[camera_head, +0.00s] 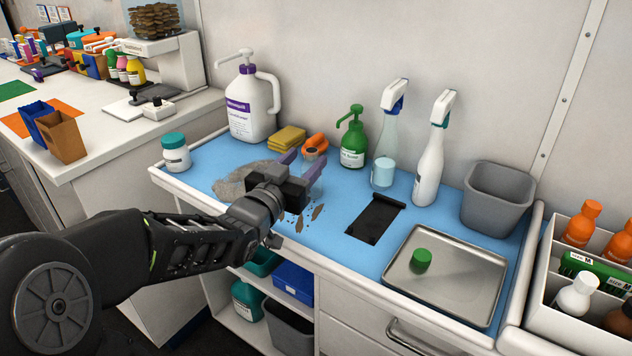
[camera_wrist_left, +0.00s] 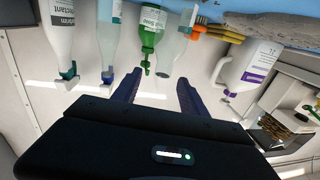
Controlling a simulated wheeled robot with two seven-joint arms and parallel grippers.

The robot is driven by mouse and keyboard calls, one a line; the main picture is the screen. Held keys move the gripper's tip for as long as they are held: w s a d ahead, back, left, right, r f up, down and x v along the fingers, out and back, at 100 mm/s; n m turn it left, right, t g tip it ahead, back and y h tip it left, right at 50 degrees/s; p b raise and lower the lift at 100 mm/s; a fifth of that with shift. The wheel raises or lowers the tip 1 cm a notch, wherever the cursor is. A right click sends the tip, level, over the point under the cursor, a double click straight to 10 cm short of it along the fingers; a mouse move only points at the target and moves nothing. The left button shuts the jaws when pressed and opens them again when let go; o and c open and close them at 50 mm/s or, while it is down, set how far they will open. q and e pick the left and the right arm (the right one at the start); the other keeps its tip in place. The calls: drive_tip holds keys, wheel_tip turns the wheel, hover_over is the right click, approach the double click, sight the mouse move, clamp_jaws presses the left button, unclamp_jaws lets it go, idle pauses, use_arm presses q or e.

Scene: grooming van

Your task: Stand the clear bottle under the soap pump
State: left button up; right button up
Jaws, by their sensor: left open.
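A clear bottle (camera_head: 312,166) stands on the blue mat, partly hidden by my left gripper. In the left wrist view the clear bottle (camera_wrist_left: 172,52) shows upside down, its top end between and apparently just beyond the fingertips. A green soap bottle with a pump head (camera_head: 353,140) stands right of it; in the left wrist view it is the green bottle (camera_wrist_left: 151,28). A large white jug with a pump (camera_head: 247,105) and purple label stands at the back left. My left gripper (camera_head: 302,161) is open with purple fingers. My right gripper is out of view.
Two spray bottles (camera_head: 430,160) stand right of the green bottle. An orange item (camera_head: 315,142) and yellow sponges (camera_head: 287,138) lie behind the gripper. A grey cloth (camera_head: 235,183), white jar (camera_head: 175,152), dark flat item (camera_head: 376,220), metal tray (camera_head: 460,285) and grey bin (camera_head: 495,198) take up the mat.

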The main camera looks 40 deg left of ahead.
use_arm(q)
drive_tip(key=shift+w+a, duration=0.25)
drive_tip(key=shift+w, duration=1)
drive_tip(key=w, duration=0.2)
drive_tip(key=w+a, duration=0.1)
drive_tip(key=w, duration=0.2)
drive_tip(key=shift+a, duration=0.15)
clamp_jaws()
idle(0.5)
